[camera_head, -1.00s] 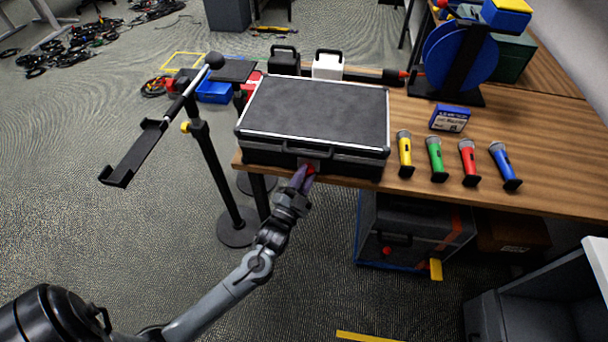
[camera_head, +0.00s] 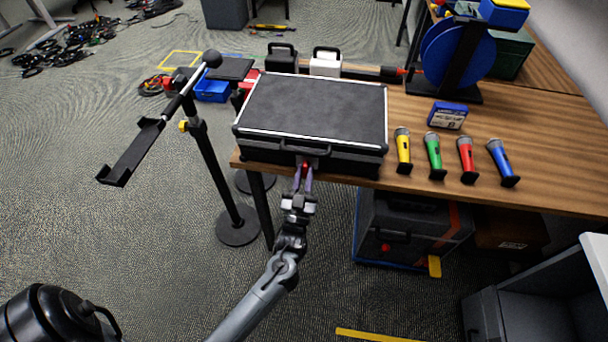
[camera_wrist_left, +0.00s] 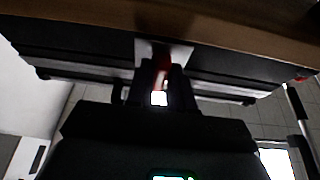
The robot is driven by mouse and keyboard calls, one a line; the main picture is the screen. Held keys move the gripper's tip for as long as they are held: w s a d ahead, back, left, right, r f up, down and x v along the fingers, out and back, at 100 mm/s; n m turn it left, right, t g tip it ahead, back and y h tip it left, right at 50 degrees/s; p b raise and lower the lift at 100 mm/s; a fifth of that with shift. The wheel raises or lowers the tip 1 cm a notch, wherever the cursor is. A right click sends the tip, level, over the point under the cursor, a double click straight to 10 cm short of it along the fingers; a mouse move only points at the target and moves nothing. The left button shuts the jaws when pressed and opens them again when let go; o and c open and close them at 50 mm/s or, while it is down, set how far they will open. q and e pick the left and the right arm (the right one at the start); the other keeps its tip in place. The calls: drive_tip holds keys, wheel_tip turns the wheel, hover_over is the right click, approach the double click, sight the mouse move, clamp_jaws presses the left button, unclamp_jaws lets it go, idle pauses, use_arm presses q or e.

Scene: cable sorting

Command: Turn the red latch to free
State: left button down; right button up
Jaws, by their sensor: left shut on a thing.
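A black case (camera_head: 315,108) with silver edges lies shut on the wooden table, its front side at the table's front edge. The red latch (camera_head: 305,165) is a small red piece at the middle of that front side, below the handle. In the left wrist view the red latch (camera_wrist_left: 161,68) stands in front of a pale plate, between my fingers. My left gripper (camera_head: 304,176) has its purple fingertips at the latch, one on each side, shut on it. The gripper partly hides the latch, so its exact angle is hard to tell. My right gripper is not in view.
A black stand (camera_head: 205,165) with a holder arm is to the left. A dark box (camera_head: 410,233) sits below the table.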

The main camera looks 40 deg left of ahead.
use_arm(q)
drive_tip(key=shift+n, duration=0.3)
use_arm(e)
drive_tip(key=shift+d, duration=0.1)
use_arm(q)
drive_tip(key=c, duration=1.1)
unclamp_jaws()
drive_tip(key=shift+f, duration=0.1)
